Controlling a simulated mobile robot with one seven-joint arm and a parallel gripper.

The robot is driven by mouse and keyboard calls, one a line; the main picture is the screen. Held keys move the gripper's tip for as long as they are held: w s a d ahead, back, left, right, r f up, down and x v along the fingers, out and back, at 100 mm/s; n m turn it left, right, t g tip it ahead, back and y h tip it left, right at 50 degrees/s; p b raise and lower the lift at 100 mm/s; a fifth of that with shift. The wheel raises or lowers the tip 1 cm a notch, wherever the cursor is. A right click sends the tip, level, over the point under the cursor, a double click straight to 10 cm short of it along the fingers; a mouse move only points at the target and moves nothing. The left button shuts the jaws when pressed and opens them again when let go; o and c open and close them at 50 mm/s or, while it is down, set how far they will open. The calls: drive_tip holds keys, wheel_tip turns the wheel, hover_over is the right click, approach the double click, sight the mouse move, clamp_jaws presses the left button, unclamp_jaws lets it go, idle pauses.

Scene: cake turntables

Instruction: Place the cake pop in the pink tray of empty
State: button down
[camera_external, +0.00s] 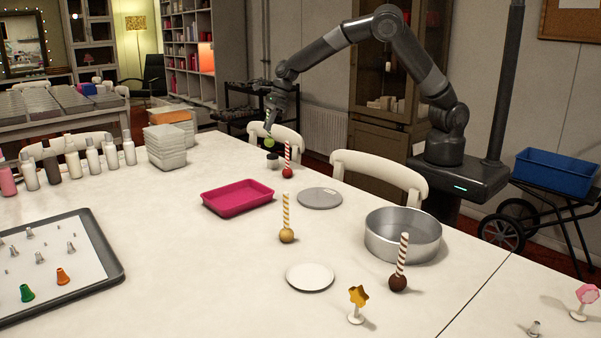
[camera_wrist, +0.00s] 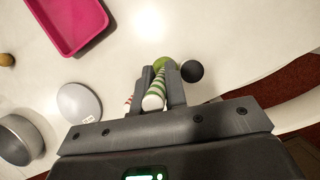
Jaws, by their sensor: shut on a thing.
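A green cake pop (camera_external: 269,143) with a green-and-white striped stick hangs from my gripper (camera_external: 270,128) near the table's far edge. In the wrist view my gripper (camera_wrist: 160,86) is shut on its striped stick (camera_wrist: 154,93), and the green ball (camera_wrist: 164,63) shows beyond the fingers. The pink tray (camera_external: 238,198) is empty and lies on the table in front of my gripper, to its left. It also shows at the upper left of the wrist view (camera_wrist: 75,22). My gripper is apart from the tray.
A small dark-topped container (camera_external: 272,161) stands below the held cake pop, with a red cake pop (camera_external: 287,172) beside it. A grey disc (camera_external: 319,198), a gold cake pop (camera_external: 287,236), a brown cake pop (camera_external: 398,283) and a round pan (camera_external: 403,240) stand nearby.

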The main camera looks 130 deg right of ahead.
drive_tip(key=w+a+n+y, duration=0.2)
drive_tip(key=w+a+n, duration=0.2)
drive_tip(key=w+a, duration=0.65)
drive_tip(key=shift+w+a+f, duration=1.1)
drive_tip(key=shift+w+f, duration=0.6)
drive_tip(key=shift+w, duration=0.05)
drive_tip(key=shift+w+a+f, duration=1.15)
drive_tip(key=shift+w+f, duration=0.55)
drive_tip(key=shift+w+a+f, duration=1.1)
drive_tip(key=shift+w+f, duration=0.6)
drive_tip(key=shift+w, duration=0.05)
drive_tip(key=shift+f, duration=0.15)
drive_tip(key=c, duration=1.5)
unclamp_jaws()
drive_tip(key=shift+o, duration=0.2)
